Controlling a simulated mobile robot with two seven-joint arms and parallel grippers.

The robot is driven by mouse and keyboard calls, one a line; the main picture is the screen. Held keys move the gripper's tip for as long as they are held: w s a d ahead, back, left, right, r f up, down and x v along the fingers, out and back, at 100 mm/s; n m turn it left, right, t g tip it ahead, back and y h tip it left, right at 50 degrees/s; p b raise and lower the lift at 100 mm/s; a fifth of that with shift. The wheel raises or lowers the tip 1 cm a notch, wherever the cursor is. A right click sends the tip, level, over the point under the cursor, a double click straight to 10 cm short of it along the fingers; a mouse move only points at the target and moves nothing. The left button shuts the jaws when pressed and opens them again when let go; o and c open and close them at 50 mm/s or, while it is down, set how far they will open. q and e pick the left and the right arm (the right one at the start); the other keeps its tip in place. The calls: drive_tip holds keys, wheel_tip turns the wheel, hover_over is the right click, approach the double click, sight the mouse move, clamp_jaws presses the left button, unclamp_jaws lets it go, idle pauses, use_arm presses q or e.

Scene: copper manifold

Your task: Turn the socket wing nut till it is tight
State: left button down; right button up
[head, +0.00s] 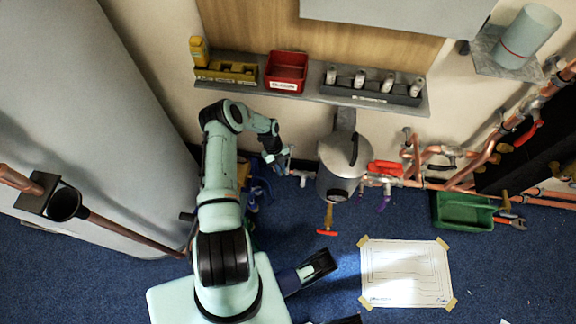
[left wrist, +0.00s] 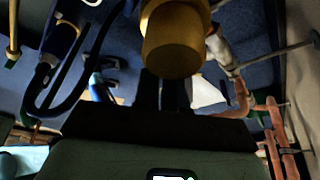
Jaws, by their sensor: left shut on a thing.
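My left gripper (head: 284,158) is at the wall pipework, just left of the grey metal vessel (head: 331,185). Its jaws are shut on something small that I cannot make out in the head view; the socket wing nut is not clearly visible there. In the left wrist view the shut fingers (left wrist: 162,92) reach toward a yellow-brass rounded piece (left wrist: 173,42), which lies just beyond them and partly hides what they hold. I cannot tell whether this piece is the wing nut. My right gripper is not clearly seen.
A shelf with a red bin (head: 286,71) is above. Red-handled valve (head: 385,168) and copper pipes run right of the vessel. A green tray (head: 462,211) and taped paper sheet (head: 405,272) lie on blue carpet. Blue hoses (head: 260,190) hang near my gripper.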

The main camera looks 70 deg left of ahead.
use_arm(q)
drive_tip(key=shift+s+m, duration=0.3)
drive_tip(key=shift+m, duration=0.1)
drive_tip(key=c, duration=1.2)
unclamp_jaws()
drive_tip(key=shift+w, duration=0.15)
